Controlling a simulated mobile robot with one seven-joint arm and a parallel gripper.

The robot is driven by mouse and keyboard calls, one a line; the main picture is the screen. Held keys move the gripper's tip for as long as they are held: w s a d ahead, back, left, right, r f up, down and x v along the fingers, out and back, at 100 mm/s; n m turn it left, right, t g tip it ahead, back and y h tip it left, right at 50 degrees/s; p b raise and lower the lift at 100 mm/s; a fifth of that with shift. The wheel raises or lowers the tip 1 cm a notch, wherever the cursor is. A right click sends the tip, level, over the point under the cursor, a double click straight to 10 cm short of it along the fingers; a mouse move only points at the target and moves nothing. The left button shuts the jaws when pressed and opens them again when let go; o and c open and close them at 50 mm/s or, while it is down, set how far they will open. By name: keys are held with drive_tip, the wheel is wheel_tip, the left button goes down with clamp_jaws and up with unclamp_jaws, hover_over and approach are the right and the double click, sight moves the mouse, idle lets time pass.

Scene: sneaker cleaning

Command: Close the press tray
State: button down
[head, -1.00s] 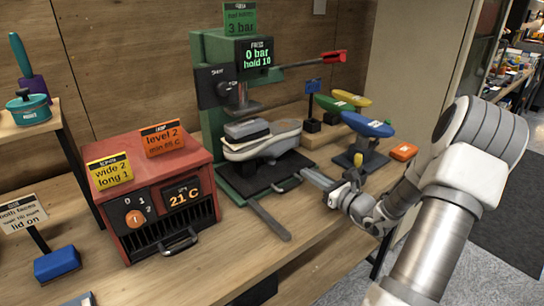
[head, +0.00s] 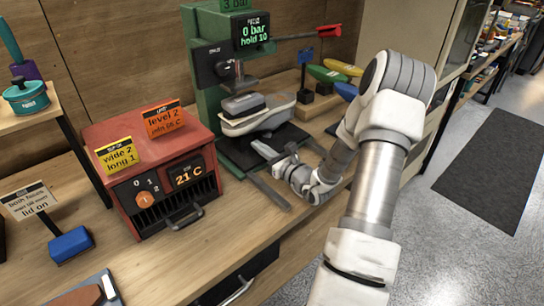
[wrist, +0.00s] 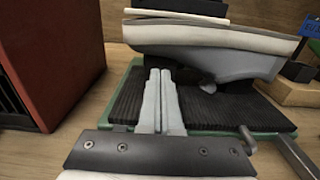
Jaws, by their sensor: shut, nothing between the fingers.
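The press (head: 212,75) is a green machine with a display reading "0 bar hold 10". Its tray, a black ribbed pad (wrist: 220,108) on a green base, also shows in the head view (head: 240,150). A grey-and-white shoe form (head: 258,118) with a dark block on top sits over the tray, and it fills the top of the wrist view (wrist: 205,48). Grey bars (head: 268,192) stick out from the tray's front. My gripper (head: 260,148) is shut and empty, its fingers (wrist: 160,72) over the tray, pointing at the shoe's underside. Whether they touch is unclear.
A red heater box (head: 150,165) showing "21 C" stands left of the press. Coloured shoe forms (head: 328,75) stand on the right. The bench front (head: 225,245) between is mostly bare.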

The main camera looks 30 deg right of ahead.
sight(246, 137)
drive_tip(key=shift+w+a, duration=0.15)
drive_tip(key=shift+w, duration=0.7)
drive_tip(key=shift+w+a, duration=0.1)
drive_tip(key=shift+w, duration=0.75)
